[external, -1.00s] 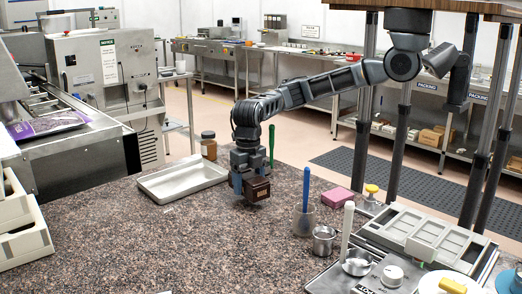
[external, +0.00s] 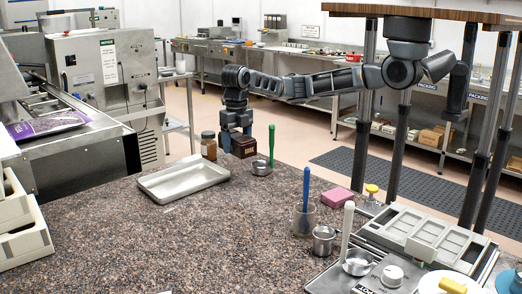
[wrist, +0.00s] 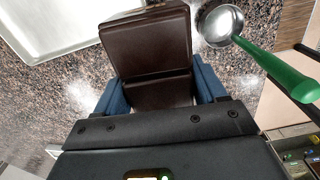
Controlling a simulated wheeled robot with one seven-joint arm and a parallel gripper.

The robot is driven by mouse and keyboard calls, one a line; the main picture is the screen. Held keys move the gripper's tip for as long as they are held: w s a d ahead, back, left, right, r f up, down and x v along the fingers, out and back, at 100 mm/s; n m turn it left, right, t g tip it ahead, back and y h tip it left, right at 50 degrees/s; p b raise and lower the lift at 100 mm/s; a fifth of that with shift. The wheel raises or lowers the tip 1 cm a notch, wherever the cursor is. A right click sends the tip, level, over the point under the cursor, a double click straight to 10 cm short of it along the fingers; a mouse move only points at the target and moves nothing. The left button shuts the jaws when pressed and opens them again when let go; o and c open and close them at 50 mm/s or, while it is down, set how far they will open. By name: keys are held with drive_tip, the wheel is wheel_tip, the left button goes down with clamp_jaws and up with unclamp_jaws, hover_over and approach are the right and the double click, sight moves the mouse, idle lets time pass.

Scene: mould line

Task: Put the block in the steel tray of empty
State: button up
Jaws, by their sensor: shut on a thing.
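My gripper (external: 236,132) is shut on a dark brown block (external: 244,147), with a blue finger on either side of it. In the wrist view the block (wrist: 150,45) fills the space between and beyond the fingers (wrist: 157,92). The block is held up near the far edge of the counter in the external view, right of the steel tray. The shallow steel tray (external: 183,186) lies on the counter and looks empty. Part of the tray (wrist: 60,22) shows at the upper left of the wrist view, apart from the block.
A brown jar (external: 208,148) stands behind the tray. A blue-handled tool in a cup (external: 305,218) stands farther right. The counter's front middle is clear.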

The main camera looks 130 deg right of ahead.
drive_tip(key=n+b, duration=0.1)
drive_tip(key=b, duration=0.2)
hover_over(199, 176)
wheel_tip(199, 176, down, 10)
drive_tip(key=shift+f+p, duration=0.1)
drive_tip(key=shift+p, duration=0.35)
drive_tip(key=o, duration=1.5)
drive_tip(key=shift+f, duration=0.15)
wheel_tip(199, 176, up, 12)
drive_tip(key=shift+r+b, duration=0.15)
drive_tip(key=shift+b, duration=0.15)
